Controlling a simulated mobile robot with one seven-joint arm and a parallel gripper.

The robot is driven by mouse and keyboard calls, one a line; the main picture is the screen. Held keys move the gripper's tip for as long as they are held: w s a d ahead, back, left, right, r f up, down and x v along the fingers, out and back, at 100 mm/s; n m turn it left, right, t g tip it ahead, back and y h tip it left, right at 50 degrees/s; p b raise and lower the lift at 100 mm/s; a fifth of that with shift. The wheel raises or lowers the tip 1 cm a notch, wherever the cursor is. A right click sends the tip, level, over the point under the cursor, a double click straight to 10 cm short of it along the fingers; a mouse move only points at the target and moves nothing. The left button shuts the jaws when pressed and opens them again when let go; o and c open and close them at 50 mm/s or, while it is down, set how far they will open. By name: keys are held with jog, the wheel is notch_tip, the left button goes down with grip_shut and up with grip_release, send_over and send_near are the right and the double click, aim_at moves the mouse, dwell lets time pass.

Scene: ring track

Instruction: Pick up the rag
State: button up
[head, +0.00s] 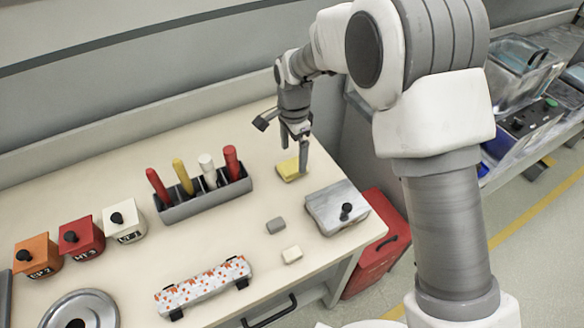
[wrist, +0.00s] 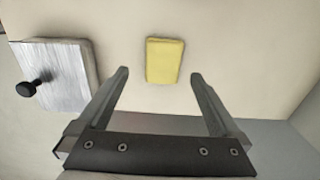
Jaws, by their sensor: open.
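The rag (head: 288,170) looks like a small yellow folded block and lies flat on the cream worktop, near its back right. My gripper (head: 295,150) is above it with the fingers pointing down, and one finger partly covers the rag in the head view. In the wrist view the rag (wrist: 165,58) lies ahead of my gripper (wrist: 160,76), between the lines of the two fingers. The fingers are open with nothing between them. The exact height above the rag is hard to tell.
A grey metal box with a black knob (head: 335,208) stands just in front and right of the rag; its knobbed lid (wrist: 65,75) shows at left in the wrist view. A grey rack (head: 190,207) with upright handles is to the left. Two small blocks lie in front.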

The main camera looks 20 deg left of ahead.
aim_at(292, 166)
jog(key=f, duration=0.4)
jog(key=shift+w+a+f, duration=0.1)
jog(key=shift+a+f, duration=0.15)
jog(key=shift+f, duration=0.15)
jog(key=c, duration=1.4)
jog(key=shift+r, duration=0.2)
jog(key=shift+r, duration=0.3)
jog(key=r, duration=0.2)
jog(key=d+r, duration=0.1)
jog(key=r, duration=0.1)
jog(key=s+d+r, duration=0.1)
jog(key=d+r, duration=0.5)
jog(key=d, duration=0.4)
jog(key=shift+d, duration=0.35)
